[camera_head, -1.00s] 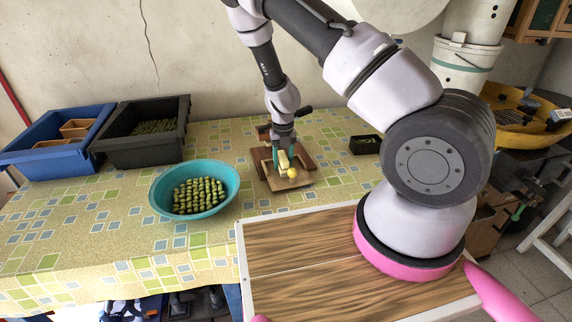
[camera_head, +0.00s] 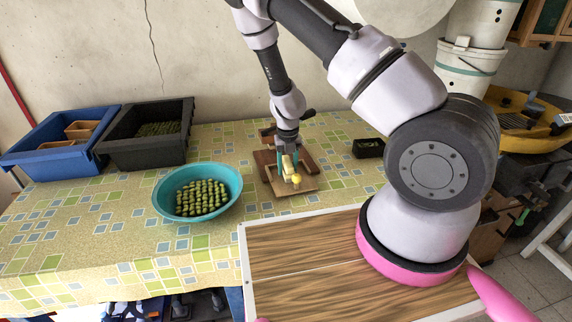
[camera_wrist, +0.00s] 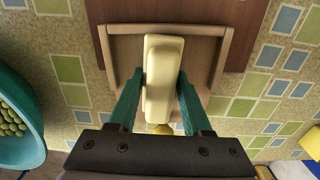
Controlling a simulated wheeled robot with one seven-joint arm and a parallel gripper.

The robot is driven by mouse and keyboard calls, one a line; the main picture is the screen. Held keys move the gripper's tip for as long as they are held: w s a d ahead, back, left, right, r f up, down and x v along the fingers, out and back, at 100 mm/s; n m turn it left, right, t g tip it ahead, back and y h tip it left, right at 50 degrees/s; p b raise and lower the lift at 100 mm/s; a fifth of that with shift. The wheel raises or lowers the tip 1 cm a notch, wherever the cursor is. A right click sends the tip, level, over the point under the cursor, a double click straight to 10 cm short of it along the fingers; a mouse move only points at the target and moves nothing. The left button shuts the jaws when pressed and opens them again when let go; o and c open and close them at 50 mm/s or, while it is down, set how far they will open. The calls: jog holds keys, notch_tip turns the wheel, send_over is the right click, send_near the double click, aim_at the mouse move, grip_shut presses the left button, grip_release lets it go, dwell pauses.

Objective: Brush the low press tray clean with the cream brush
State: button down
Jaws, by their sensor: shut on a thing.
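My gripper (camera_head: 288,172) is shut on the cream brush (camera_wrist: 162,80), its teal fingers on both sides of the block. The brush also shows in the head view (camera_head: 287,167). The low press tray (camera_wrist: 200,50) is a shallow brown wooden tray with a raised rim. It lies under the brush in the wrist view, and in the head view its front part (camera_head: 305,187) shows. The brush hides the tray's middle. I cannot tell whether the bristles touch it. A small yellow round thing (camera_head: 296,178) shows at the brush's near end, partly hidden in the wrist view.
A dark wooden press frame (camera_head: 266,157) stands around the tray's back. A teal bowl of green fruit (camera_head: 232,196) is to the left. A small black box (camera_head: 367,148) is to the right. Black (camera_head: 140,155) and blue (camera_head: 40,165) crates stand at the far left.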

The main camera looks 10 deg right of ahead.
jog(key=shift+s+f, duration=0.2)
jog(key=shift+s, duration=0.25)
jog(key=shift+w+r, duration=0.2)
jog(key=shift+r, duration=2.9)
jog(key=shift+r, duration=0.1)
jog(key=shift+r, duration=1.45)
